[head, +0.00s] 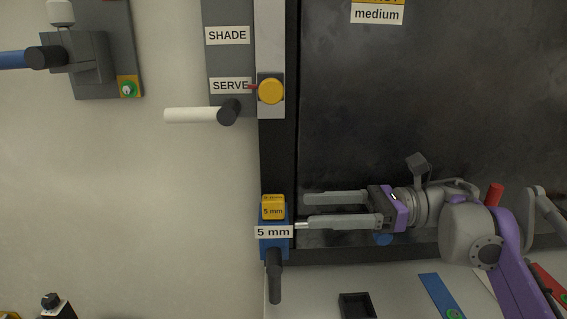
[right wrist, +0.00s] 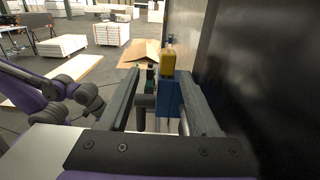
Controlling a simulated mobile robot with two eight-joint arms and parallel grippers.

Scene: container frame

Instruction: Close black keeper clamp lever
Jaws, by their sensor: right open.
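A black lever (head: 275,282) hangs straight down from a blue block (head: 268,245) labelled 5 mm, topped by a yellow block (head: 273,208). I take it for the keeper clamp lever. My right gripper (head: 303,210) comes in from the right with its fingers open, tips beside the blue block and above the hanging lever. In the right wrist view the blue block (right wrist: 169,97) and the yellow block (right wrist: 167,62) show between the fingers. A dark cylinder (right wrist: 146,101) there may be part of the lever. Contact cannot be told. My left gripper is not in view.
A white handle (head: 192,115) and a yellow knob (head: 270,91) sit higher on the frame. A dark panel (head: 430,110) stands behind my right arm. A small black tray (head: 356,305) and coloured strips lie on the pale surface below.

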